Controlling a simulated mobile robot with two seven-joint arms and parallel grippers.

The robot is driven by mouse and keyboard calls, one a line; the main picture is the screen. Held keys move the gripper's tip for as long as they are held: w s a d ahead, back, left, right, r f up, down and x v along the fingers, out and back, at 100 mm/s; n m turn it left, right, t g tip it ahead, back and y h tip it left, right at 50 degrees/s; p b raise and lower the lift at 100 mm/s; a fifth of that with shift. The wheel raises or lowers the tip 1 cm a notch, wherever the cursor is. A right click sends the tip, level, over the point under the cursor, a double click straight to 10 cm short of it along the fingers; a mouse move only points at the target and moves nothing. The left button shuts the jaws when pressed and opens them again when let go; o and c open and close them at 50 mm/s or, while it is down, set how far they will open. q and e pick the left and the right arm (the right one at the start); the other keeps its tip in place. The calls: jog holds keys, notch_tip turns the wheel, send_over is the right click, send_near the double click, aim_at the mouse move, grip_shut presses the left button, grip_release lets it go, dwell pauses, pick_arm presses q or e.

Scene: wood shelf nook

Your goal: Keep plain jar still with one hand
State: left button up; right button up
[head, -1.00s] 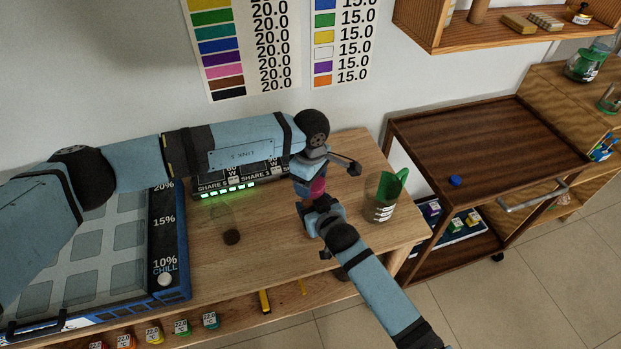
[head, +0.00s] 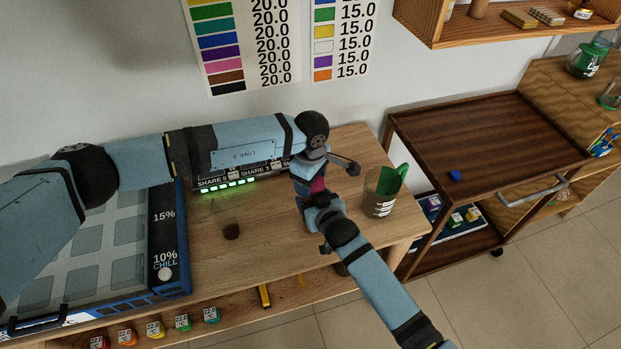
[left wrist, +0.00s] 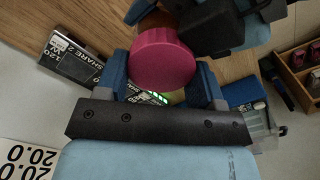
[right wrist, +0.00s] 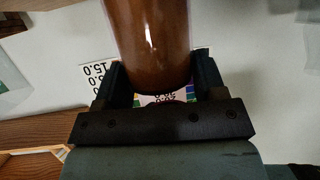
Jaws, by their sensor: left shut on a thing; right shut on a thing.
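The jar is mostly hidden by my grippers in the head view, where a bit of pink (head: 319,184) shows between them. In the left wrist view a round pink lid (left wrist: 163,60) sits between the fingers of my left gripper (left wrist: 167,84), which is shut on it. In the right wrist view the smooth brown jar body (right wrist: 150,40) sits between the fingers of my right gripper (right wrist: 153,80), which is shut on it. In the head view my left gripper (head: 309,180) is above and my right gripper (head: 319,203) is below it, close together over the wooden table (head: 275,235).
A beaker with something green (head: 383,191) stands right of the grippers. A blue-edged tray (head: 120,235) fills the table's left. A brown cart (head: 480,140) with a blue ball (head: 455,175) stands right.

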pick_arm(q)
jog(key=shift+f, duration=0.5)
jog(key=shift+s+a+f, duration=0.1)
jog(key=shift+f, duration=0.25)
pick_arm(e)
jog(key=shift+s+a+r, duration=0.1)
grip_shut()
pick_arm(q)
jog(key=m, duration=0.5)
jog(key=shift+m, duration=0.4)
jog(key=m, duration=0.4)
jog(key=shift+d, duration=0.3)
pick_arm(e)
jog(key=shift+r, duration=0.1)
pick_arm(q)
jog(key=o, duration=0.7)
jog(key=shift+o, duration=0.9)
jog(key=shift+f, duration=0.1)
jog(key=shift+w, duration=0.25)
pick_arm(e)
jog(key=shift+w, duration=0.2)
